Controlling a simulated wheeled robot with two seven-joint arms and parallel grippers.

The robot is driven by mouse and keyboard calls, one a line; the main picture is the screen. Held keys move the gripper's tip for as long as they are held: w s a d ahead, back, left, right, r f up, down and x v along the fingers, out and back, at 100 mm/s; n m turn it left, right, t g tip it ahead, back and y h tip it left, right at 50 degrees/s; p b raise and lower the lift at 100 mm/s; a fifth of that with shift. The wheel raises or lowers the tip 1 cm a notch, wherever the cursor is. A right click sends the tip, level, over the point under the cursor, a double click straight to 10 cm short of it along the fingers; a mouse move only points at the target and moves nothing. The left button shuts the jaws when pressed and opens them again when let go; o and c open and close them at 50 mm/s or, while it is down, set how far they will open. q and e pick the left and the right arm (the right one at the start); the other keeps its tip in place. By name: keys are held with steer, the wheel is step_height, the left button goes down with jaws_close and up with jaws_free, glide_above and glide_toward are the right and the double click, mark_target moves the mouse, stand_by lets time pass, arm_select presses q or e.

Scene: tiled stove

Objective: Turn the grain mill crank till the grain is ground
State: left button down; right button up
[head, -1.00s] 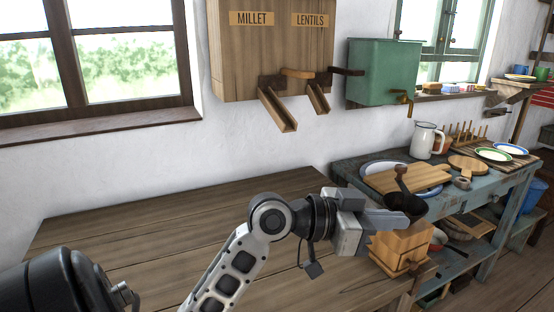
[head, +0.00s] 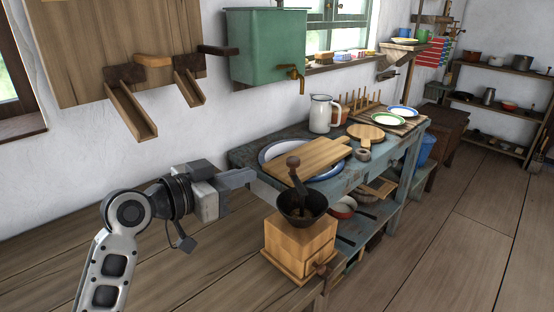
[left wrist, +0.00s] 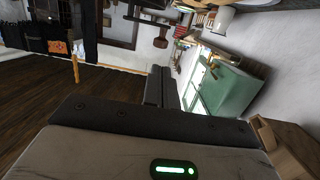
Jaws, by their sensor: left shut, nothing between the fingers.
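The grain mill has a light wooden box body (head: 298,240) and a dark bowl-shaped hopper (head: 302,207). It stands at the right end of the wooden table. Its dark crank (head: 297,183) rises from the hopper and ends in a brown knob (head: 293,162). A small round knob (head: 320,269) sits low on the box front. I cannot see any grain in the hopper. My left gripper (head: 242,178) is shut and empty, to the left of the crank and apart from it in the picture. Its shut fingers also show in the left wrist view (left wrist: 160,88). My right gripper is out of view.
The wooden table (head: 200,270) is bare left of the mill. Behind the mill, a blue-grey bench holds a cutting board (head: 307,160), a white jug (head: 321,114) and plates (head: 388,121). Wooden chutes (head: 131,110) and a green tank (head: 267,47) hang on the wall above.

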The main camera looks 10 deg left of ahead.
mark_target(288, 161)
arm_select(q)
steer(key=p+x, duration=0.1)
steer(key=x, duration=0.8)
steer(key=shift+a, duration=0.1)
steer(key=shift+x, duration=0.75)
steer(key=shift+w+a+r, duration=0.1)
steer(key=shift+a, duration=0.1)
